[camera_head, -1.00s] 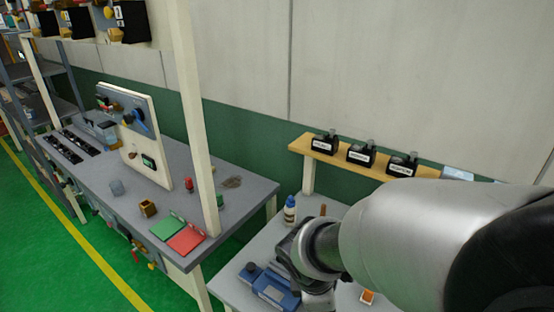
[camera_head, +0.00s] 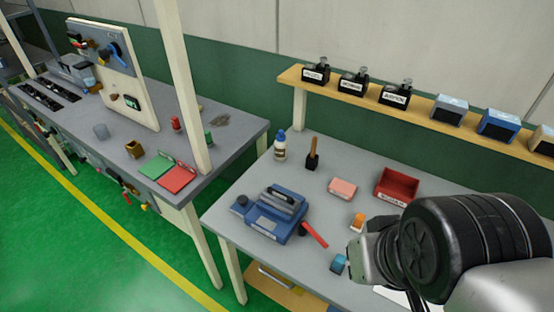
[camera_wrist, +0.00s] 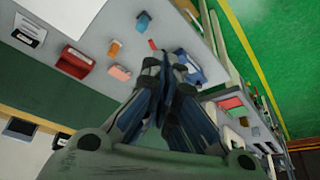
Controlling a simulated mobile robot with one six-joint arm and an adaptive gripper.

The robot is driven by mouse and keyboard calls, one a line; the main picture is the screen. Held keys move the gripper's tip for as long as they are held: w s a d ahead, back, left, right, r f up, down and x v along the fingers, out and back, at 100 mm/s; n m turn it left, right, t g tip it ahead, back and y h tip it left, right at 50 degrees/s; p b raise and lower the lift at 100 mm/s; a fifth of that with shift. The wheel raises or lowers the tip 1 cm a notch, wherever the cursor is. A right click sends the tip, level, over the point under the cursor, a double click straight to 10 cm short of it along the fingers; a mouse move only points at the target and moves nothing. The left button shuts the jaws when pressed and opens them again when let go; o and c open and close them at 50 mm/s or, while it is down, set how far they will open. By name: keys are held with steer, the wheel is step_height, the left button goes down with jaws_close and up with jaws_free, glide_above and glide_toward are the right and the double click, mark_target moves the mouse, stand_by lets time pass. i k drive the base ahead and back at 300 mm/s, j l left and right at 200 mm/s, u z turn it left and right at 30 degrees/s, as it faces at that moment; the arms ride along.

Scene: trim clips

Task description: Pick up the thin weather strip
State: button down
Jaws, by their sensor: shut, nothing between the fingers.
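I cannot pick out a thin weather strip in either view. My gripper (camera_wrist: 178,60) shows in the wrist view with its dark fingers together and nothing between them. In the head view my arm covers the right front part of the near grey table (camera_head: 350,165), and the fingertips cannot be made out there. In the wrist view the gripper is above this table, and the fingertips overlap the blue device (camera_wrist: 193,68) in the picture. A white flat thing (camera_head: 398,297) is partly hidden by my arm.
The blue device (camera_head: 272,218) with a red bar (camera_head: 314,235), a white bottle (camera_head: 280,146), a brush (camera_head: 313,155), a pink block (camera_head: 342,188) and a red bin (camera_head: 398,187) stand on the table. A wooden shelf (camera_head: 430,122) runs behind. Another workbench (camera_head: 235,140) stands left.

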mark_target(275, 192)
steer(key=i+j+u, duration=0.5)
steer(key=i+j, duration=0.3)
